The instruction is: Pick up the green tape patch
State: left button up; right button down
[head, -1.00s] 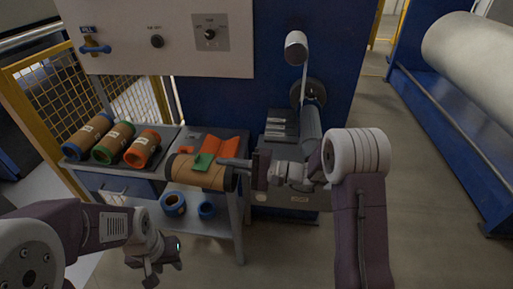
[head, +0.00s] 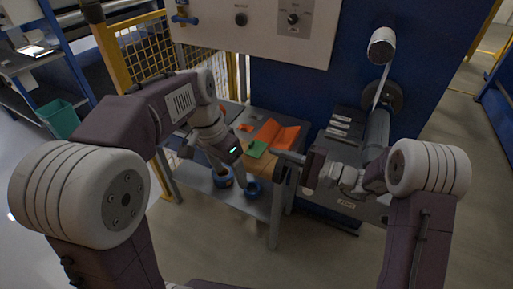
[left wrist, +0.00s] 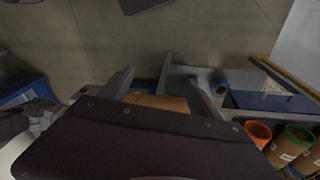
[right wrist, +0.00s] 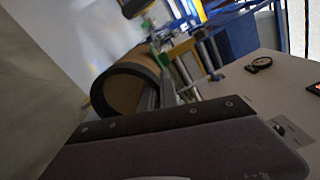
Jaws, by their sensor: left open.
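The green tape patch (head: 257,149) lies on the brown roll (head: 262,167) at the table's front, next to an orange sheet (head: 275,134). My left gripper (head: 234,168) is open and empty beside the roll, left of the patch. In the left wrist view the brown roll (left wrist: 158,102) shows between its spread fingers, and the patch is not visible. My right gripper (head: 289,157) points left at the roll's right end, close to the patch. In the right wrist view the roll's dark-rimmed end (right wrist: 122,88) is close to its fingers; its opening is unclear.
Orange and green cores (left wrist: 297,137) lie on a tray left of the roll, mostly hidden by my left arm in the head view. A blue machine with a white control panel (head: 262,28) rises behind. Floor in front is clear.

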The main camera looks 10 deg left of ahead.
pick_arm(q)
jog(key=w+d+r+m+t+h, duration=0.1)
jog(key=w+r, duration=0.2)
jog(key=r, duration=0.4)
jog(key=w+d+r+m+t, duration=0.1)
jog(key=w+r+t, duration=0.15)
jog(key=r, duration=0.35)
send_near(258, 148)
jog(key=shift+w+d+f+g, duration=0.3)
jog(key=shift+w+f+g, duration=0.1)
jog(key=shift+w+g, duration=0.1)
jog(key=x, duration=0.5)
jog(key=shift+w+f, duration=0.2)
jog(key=shift+f, duration=0.15)
jog(key=shift+a, duration=0.1)
jog(key=c, duration=1.5)
